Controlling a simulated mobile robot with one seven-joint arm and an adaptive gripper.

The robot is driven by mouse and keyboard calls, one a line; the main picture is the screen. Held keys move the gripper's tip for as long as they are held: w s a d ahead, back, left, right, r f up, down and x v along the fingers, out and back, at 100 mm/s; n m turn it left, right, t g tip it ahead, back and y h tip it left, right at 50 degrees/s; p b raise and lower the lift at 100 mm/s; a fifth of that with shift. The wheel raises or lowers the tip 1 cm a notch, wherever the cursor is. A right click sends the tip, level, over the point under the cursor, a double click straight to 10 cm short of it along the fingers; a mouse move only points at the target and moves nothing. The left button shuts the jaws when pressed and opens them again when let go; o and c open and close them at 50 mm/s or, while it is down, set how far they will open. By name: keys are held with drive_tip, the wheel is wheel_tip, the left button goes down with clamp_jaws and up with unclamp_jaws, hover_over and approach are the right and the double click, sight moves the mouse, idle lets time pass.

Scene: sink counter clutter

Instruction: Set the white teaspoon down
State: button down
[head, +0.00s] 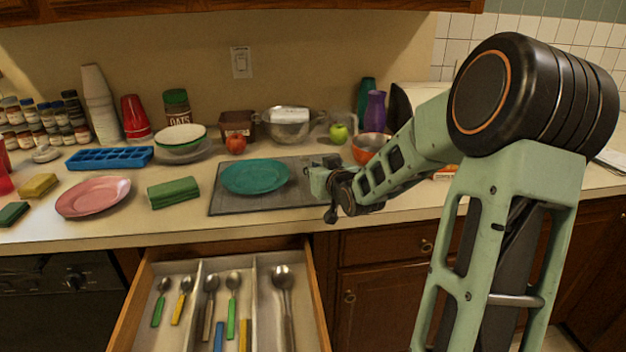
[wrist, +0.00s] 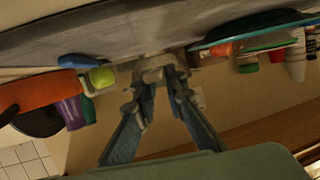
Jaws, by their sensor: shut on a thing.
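My gripper (head: 322,182) is low over the right edge of the grey mat (head: 228,205), beside the teal plate (head: 255,176). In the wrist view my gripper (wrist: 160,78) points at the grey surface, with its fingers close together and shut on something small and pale. I take this to be the white teaspoon, but its shape is too small and blurred to make out. I cannot tell whether it touches the mat. No white teaspoon shows elsewhere on the counter or in the drawer.
An open drawer (head: 190,268) below holds several spoons with coloured handles and a large metal spoon (head: 283,290). An orange bowl (head: 368,147), a green apple (head: 338,133) and a colander (head: 288,125) stand behind. A green sponge (head: 173,192) and pink plate (head: 93,197) lie left.

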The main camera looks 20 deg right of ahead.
wheel_tip(320, 180, down, 3)
drive_tip(key=shift+w+d+f, duration=0.1)
drive_tip(key=shift+w+d, duration=0.05)
drive_tip(key=shift+f+b, duration=0.25)
drive_tip(key=shift+b, duration=0.35)
drive_tip(key=c, duration=2.2)
unclamp_jaws()
drive_tip(key=shift+c, duration=0.2)
drive_tip(key=shift+o, duration=1.3)
drive_tip(key=shift+f, duration=0.1)
drive_tip(key=shift+s+p, duration=0.2)
drive_tip(key=shift+p, duration=0.1)
